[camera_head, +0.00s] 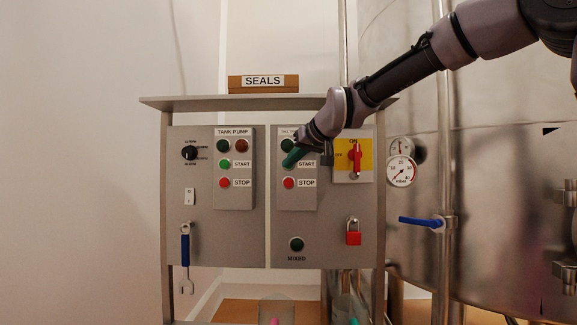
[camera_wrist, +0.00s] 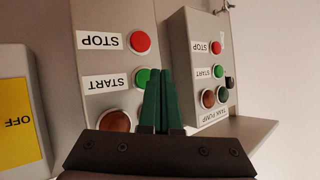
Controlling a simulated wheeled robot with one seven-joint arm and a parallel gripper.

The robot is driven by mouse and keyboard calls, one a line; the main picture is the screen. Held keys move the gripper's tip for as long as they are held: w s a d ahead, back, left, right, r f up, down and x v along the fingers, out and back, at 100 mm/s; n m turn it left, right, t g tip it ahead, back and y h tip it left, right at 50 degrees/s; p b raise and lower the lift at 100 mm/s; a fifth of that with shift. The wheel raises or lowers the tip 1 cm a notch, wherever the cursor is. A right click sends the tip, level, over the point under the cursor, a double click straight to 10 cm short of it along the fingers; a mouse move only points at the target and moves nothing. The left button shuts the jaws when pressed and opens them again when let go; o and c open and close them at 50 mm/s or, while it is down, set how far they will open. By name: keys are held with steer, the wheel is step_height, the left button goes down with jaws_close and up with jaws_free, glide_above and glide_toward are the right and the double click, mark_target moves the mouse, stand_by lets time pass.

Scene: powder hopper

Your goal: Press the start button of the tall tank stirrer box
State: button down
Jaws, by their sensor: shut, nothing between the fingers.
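The tall tank stirrer box (camera_head: 297,204) is on the right half of the grey panel; its top label is partly covered by my gripper. In the wrist view, upside down, its green start button (camera_wrist: 141,77) sits beside the START label, partly hidden by my fingers. Its red stop button (camera_head: 289,183) is below the start button in the head view. My gripper (camera_head: 290,161) has green fingers, closed together and empty. In the wrist view the fingertips (camera_wrist: 163,70) overlap the start button's edge; I cannot tell whether they touch it.
The tank pump box (camera_head: 233,198) with similar buttons stands to the left. A yellow ON/OFF switch plate (camera_head: 340,174) with a red handle is close on the right. A red padlock (camera_head: 353,238) hangs below it. A shelf (camera_head: 215,103) juts out above the panel.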

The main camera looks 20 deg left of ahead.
stand_by(0.7)
steer(key=shift+w+a, duration=0.1)
steer(key=shift+w, duration=0.35)
steer(key=shift+w+a, duration=0.1)
steer(key=shift+w, duration=0.25)
stand_by(0.4)
stand_by(0.4)
steer(key=shift+s+d, duration=0.2)
steer(key=shift+s, duration=0.6)
steer(key=s, duration=0.2)
steer(key=s+d, duration=0.1)
steer(key=s, duration=0.2)
steer(key=shift+w+d, duration=0.1)
stand_by(0.5)
